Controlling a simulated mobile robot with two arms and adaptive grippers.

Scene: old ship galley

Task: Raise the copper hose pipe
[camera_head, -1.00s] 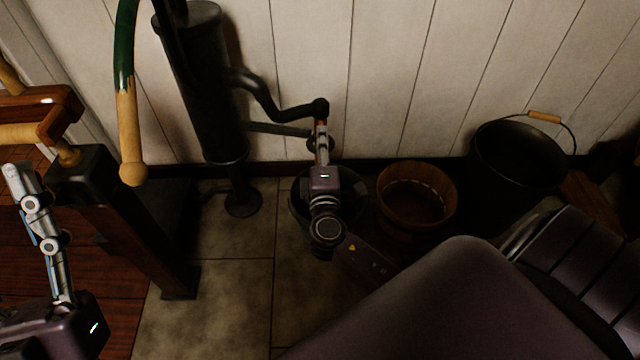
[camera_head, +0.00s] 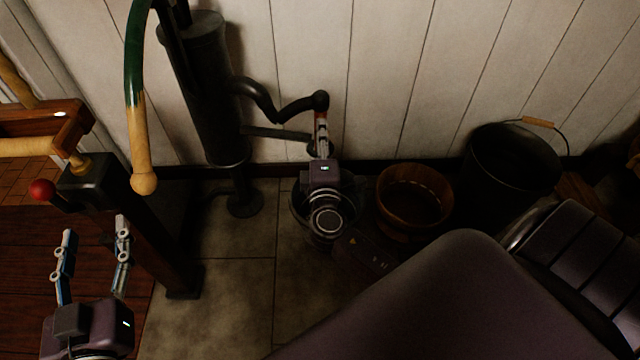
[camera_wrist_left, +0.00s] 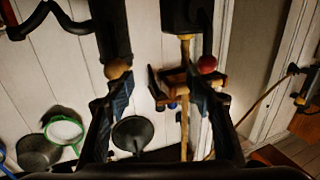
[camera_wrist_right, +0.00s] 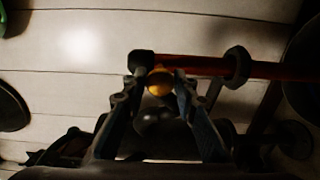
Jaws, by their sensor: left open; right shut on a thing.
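The copper hose pipe (camera_wrist_right: 205,65) is reddish and runs to the right from a black end piece in the right wrist view. In the head view only a short reddish bit (camera_head: 320,118) shows, below the black spout of the pump. My right gripper (camera_head: 321,130) is shut on the pipe; its fingers (camera_wrist_right: 156,88) close around a yellow rounded part by the black end. My left gripper (camera_head: 95,228) is open and empty, low at the left, below a red knob (camera_head: 42,190). Its spread fingers also show in the left wrist view (camera_wrist_left: 150,88).
A black pump (camera_head: 208,95) stands against the white plank wall. Its green and wooden handle (camera_head: 138,110) hangs at the left. A wooden bucket (camera_head: 412,225) and a black bucket (camera_head: 515,165) stand to the right. A dark post (camera_head: 140,225) stands beside my left gripper.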

